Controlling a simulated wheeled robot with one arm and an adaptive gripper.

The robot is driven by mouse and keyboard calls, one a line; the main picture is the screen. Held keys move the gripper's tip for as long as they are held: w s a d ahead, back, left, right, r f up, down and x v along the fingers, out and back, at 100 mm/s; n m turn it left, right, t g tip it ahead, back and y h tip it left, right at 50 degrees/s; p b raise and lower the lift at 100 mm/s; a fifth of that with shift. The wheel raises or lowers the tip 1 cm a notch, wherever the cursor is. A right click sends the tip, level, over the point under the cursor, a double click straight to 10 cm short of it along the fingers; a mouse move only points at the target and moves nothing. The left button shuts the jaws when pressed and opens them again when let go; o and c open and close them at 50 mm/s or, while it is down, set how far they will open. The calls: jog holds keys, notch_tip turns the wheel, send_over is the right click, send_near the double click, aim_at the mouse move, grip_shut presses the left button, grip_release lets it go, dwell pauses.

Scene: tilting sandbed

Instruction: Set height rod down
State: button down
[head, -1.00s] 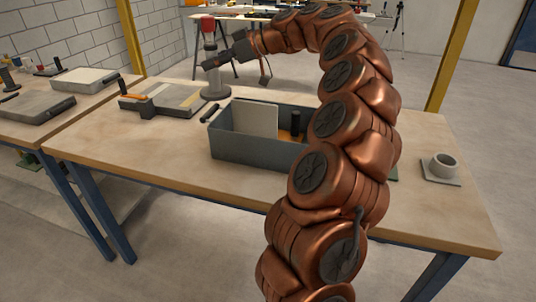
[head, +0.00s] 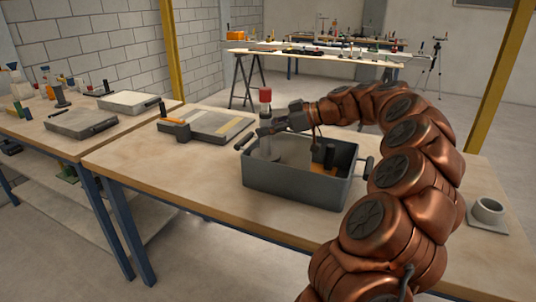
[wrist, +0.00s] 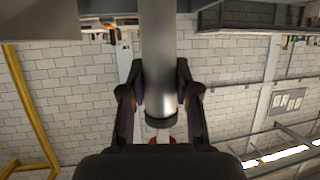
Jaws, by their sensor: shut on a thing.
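The height rod (head: 265,113) is an upright grey cylinder with a red cap, seen in the head view at the left end of the grey bin (head: 295,185). Its lower end is at the bin's rim; I cannot tell whether it touches anything. My gripper (head: 265,131) is shut on the rod's shaft below the red cap. In the wrist view the grey shaft (wrist: 158,45) runs between the two dark fingers of my gripper (wrist: 160,85). The rod's foot is not clearly seen.
The bin holds a pale panel (head: 295,149), a dark upright piece (head: 329,155) and something orange. A shallow tray (head: 208,127) lies to the left on the table. A grey cup on a plate (head: 488,210) stands at the right. The front left tabletop (head: 170,170) is clear.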

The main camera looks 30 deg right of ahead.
aim_at(271, 151)
jog(key=shift+f, duration=3.9)
jog(key=shift+f+b, duration=0.1)
jog(key=shift+b, duration=0.2)
jog(key=c, duration=0.8)
grip_release()
jog(key=shift+c, duration=0.2)
jog(key=shift+r+p, duration=0.2)
jog(key=shift+p, duration=0.1)
jog(key=v, duration=0.7)
jog(key=shift+s+d+r, duration=0.1)
jog(key=shift+s+d, duration=0.05)
jog(key=shift+d, duration=0.05)
